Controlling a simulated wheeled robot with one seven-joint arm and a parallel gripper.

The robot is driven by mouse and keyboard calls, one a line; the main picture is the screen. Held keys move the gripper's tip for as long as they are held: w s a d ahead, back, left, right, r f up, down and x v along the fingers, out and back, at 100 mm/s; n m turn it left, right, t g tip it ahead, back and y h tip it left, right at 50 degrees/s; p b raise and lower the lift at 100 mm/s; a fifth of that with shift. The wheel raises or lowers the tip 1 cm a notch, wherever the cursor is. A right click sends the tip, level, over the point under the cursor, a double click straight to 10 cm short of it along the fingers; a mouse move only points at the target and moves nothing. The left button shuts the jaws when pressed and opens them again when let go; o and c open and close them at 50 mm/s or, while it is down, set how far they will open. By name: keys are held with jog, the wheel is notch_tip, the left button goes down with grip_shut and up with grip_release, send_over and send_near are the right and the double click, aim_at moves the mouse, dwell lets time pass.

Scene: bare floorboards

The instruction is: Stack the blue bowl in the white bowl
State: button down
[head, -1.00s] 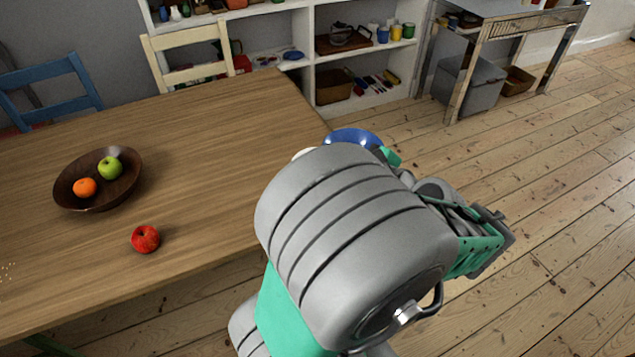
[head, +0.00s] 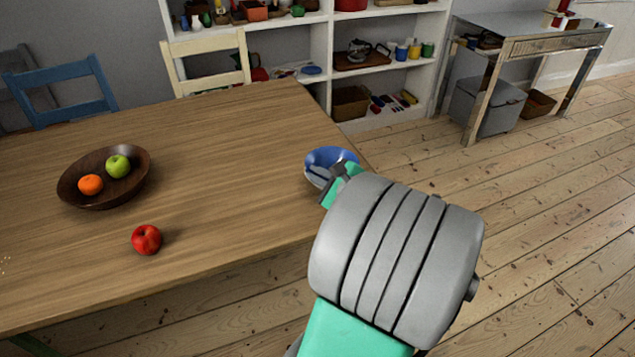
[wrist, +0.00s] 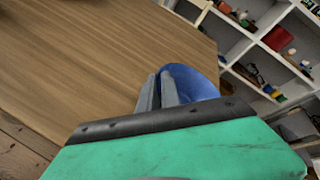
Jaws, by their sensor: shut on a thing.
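The blue bowl (head: 324,155) is at the right end of the wooden table in the head view, tilted and partly covered by my gripper (head: 326,176). In the wrist view the blue bowl (wrist: 196,84) shows just beyond the fingers. My gripper (wrist: 159,90) is shut on the wall of the blue bowl, with the fingers close together.
On the table (head: 220,150), a brown bowl (head: 70,194) holds an orange and a green apple. A red apple (head: 147,240) lies near the front edge. Chairs and a white shelf (head: 318,60) stand behind. The table's middle is clear.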

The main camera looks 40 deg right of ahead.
jog(key=shift+s+f, duration=0.1)
jog(key=shift+f, duration=0.7)
jog(key=c, duration=1.5)
grip_release()
jog(key=shift+c, duration=0.2)
jog(key=shift+s+r, duration=0.1)
jog(key=shift+r, duration=0.05)
jog(key=d+p+v, duration=0.1)
jog(key=p+v, duration=0.1)
jog(key=v, duration=0.9)
jog(key=shift+s+a+r+p, duration=0.2)
jog(key=shift+s+a+p, duration=0.2)
jog(key=shift+a, duration=0.1)
jog(key=shift+w, duration=0.1)
